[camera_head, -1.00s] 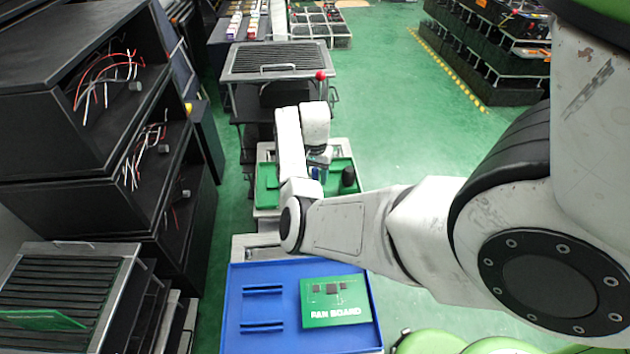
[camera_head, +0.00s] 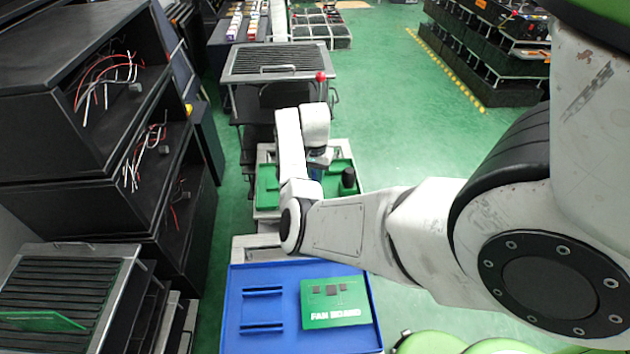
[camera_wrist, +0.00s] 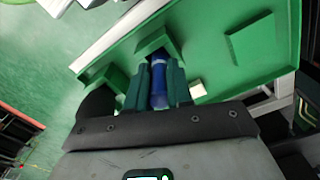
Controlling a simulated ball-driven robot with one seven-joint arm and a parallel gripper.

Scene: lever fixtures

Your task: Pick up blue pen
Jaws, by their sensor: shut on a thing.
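The blue pen (camera_wrist: 158,80) is a blue cylinder in the wrist view, upright in the picture between the two dark green fingers of my gripper (camera_wrist: 157,88). The fingers are shut on it. Its far end is at a small green holder block on the green tray (camera_wrist: 210,50); I cannot tell whether it still touches the block. In the head view my gripper (camera_head: 318,172) is over the green tray (camera_head: 268,190), and my arm hides most of the pen.
A dark cylinder (camera_head: 348,178) stands at the green tray's right side. Nearer is a blue tray (camera_head: 240,300) with a green fan board (camera_head: 335,302). Black shelves (camera_head: 110,110) with loose wires stand on the left. A red-knobbed lever (camera_head: 320,78) stands behind.

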